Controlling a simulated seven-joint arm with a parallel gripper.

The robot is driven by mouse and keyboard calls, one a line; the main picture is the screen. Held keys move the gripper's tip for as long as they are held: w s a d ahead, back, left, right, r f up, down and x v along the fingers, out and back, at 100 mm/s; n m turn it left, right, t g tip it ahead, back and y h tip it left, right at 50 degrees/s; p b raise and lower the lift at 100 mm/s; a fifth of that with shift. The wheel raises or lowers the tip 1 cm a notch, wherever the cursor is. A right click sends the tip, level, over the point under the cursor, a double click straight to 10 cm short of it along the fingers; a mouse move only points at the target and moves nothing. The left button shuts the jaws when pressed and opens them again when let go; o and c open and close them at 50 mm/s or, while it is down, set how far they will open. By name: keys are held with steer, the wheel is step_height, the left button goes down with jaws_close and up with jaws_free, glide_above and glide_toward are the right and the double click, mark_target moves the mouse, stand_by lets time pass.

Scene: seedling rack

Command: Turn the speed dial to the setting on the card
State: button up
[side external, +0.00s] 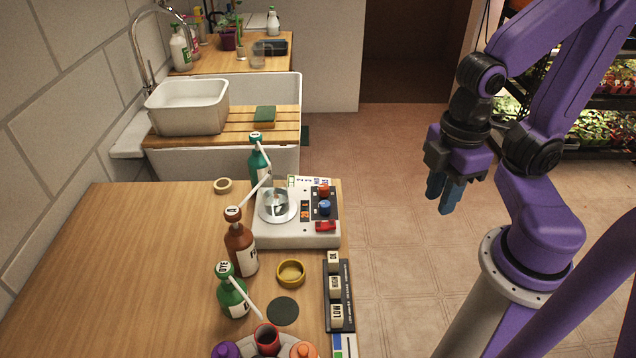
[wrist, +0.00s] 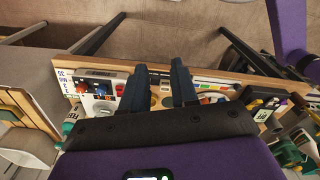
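A white machine (side external: 290,232) with a round silver plate (side external: 277,204) stands at the table's right edge. Its dark panel carries a red knob (side external: 323,190) and a blue knob (side external: 324,208); a red switch (side external: 325,226) sits below. I cannot tell which knob is the speed dial, nor read its setting. A small printed card (side external: 308,182) stands at the machine's back edge; its print also shows in the wrist view (wrist: 63,82), too small to read surely. My gripper (side external: 440,206) is in the air right of the machine, apart from it. In the wrist view its fingers (wrist: 158,66) are apart and empty.
Green (side external: 233,297) and brown (side external: 241,252) spouted bottles stand left of and in front of the machine; another green bottle (side external: 259,166) is behind it. A black rack (side external: 347,318) holds LOW, HIGH and OK blocks. A yellow dish (side external: 291,272) lies nearby.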

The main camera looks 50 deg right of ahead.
steer(key=o, duration=0.3)
steer(key=shift+w+a, duration=0.15)
steer(key=shift+w, duration=0.25)
step_height(320, 180, up, 2)
steer(key=n, duration=0.5)
glide_above(325, 203)
step_height(325, 203, down, 17)
steer(key=shift+f, duration=0.15)
jaws_close()
